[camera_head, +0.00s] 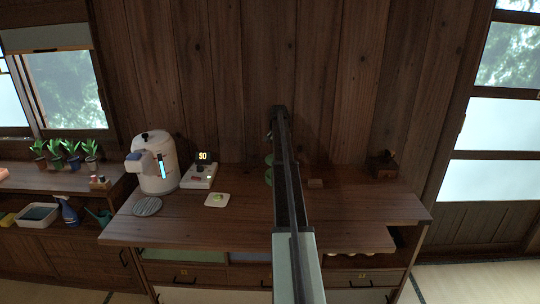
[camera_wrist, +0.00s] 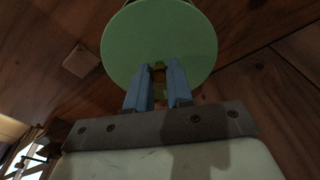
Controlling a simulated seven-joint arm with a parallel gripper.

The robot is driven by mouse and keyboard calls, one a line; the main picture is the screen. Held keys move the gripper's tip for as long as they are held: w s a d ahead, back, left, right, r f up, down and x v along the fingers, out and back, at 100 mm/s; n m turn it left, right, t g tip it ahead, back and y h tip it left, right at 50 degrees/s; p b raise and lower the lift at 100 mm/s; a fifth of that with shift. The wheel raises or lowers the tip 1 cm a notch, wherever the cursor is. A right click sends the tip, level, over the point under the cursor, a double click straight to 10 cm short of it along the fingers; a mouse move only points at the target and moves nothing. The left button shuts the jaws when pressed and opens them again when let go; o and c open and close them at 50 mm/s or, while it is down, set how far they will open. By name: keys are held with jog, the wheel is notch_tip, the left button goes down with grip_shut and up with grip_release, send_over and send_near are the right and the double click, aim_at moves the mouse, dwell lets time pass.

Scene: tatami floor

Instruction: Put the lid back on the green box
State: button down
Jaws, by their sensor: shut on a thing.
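My gripper (camera_wrist: 158,72) has two blue fingers closed on a small brownish knob in front of a round, flat green lid (camera_wrist: 160,28) in the wrist view. The lid fills the top middle of that view, and the box below it cannot be made out there. In the head view, my arm covers the middle of the counter and hides the gripper. Two green edges show just left of the arm, an upper one (camera_head: 268,160) and a lower one, the green box (camera_head: 268,178). Whether lid and box touch cannot be told.
A small wooden block (camera_head: 315,183) lies right of the arm on the wooden counter (camera_head: 350,210). A dark wooden box (camera_head: 381,164) stands back right.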

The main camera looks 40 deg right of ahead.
jog(key=shift+n, duration=0.8)
jog(key=shift+w+f, duration=0.1)
jog(key=shift+f, duration=3.15)
jog(key=shift+f, duration=0.15)
jog(key=c, duration=0.9)
grip_release()
jog(key=shift+o, duration=0.2)
jog(key=o, duration=0.4)
